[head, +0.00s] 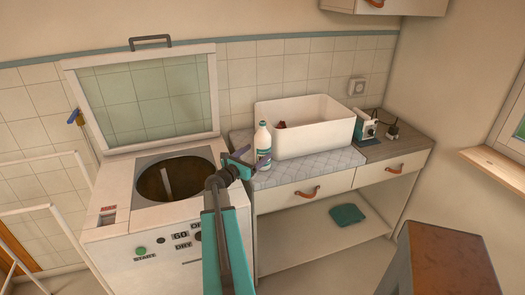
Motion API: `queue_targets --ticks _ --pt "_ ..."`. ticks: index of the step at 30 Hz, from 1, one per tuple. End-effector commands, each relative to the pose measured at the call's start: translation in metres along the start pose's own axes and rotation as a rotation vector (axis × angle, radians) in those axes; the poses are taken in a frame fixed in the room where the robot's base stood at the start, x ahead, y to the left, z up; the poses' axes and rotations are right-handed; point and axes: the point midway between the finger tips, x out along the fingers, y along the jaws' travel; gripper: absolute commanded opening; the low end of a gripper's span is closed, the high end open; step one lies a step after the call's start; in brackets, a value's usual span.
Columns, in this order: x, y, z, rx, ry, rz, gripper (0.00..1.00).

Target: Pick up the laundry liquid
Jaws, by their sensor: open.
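The laundry liquid (262,140) is a white bottle with a teal label. It stands upright on the left end of the quilted pad on the counter, just left of the white bin. My gripper (252,159) is open at the end of my teal arm, close to the lower left side of the bottle. One dark finger reaches toward the bottle's lower part and the other sits in front and to the left. I cannot tell whether either finger touches the bottle.
A top-loading washer (130,205) with its glass lid (150,95) raised stands left of the counter. The white bin (305,127) stands close right of the bottle. Drawers with leather pulls (307,193) are below. A wooden stool (445,260) stands front right.

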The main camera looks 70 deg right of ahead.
Motion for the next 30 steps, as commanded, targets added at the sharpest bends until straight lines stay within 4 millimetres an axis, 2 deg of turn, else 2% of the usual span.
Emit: queue_targets --ticks 5,18,30 --pt "0.008 0.002 0.001 0.0 0.0 0.001 0.79" --pt "0.047 0.001 0.001 0.0 0.0 0.0 0.79" --pt "0.05 0.001 0.0 0.0 0.0 0.001 0.79"
